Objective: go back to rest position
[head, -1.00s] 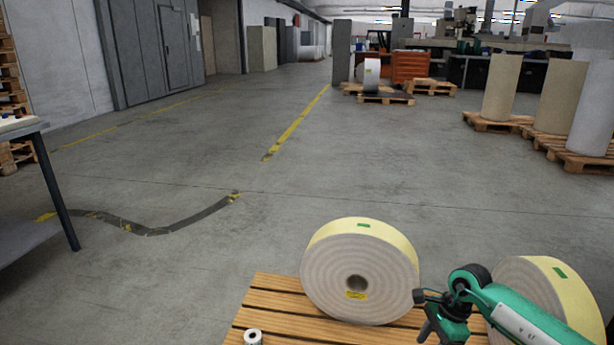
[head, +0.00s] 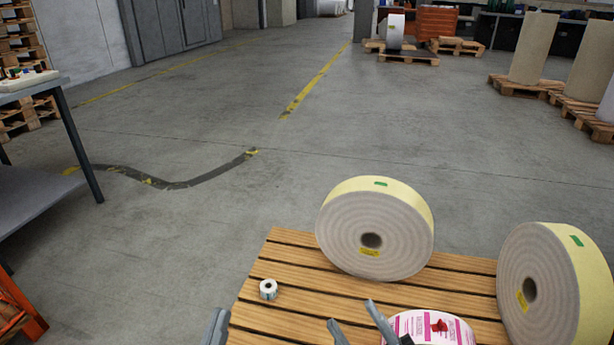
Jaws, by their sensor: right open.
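My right gripper (head: 357,318) shows at the bottom edge as two grey fingers spread apart, open and empty. A white roll with pink labels (head: 430,327) is just to its right, partly cut off by the frame; whether they touch is unclear. My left gripper (head: 215,327) shows only as a grey sliver at the bottom edge, left of the pallet, so its jaw state is hidden.
A slatted wooden pallet (head: 290,262) carries a large cream roll (head: 375,229), another large roll (head: 553,285) and a small white roll (head: 268,289). A grey table (head: 84,150) stands at left, above an orange frame (head: 18,308).

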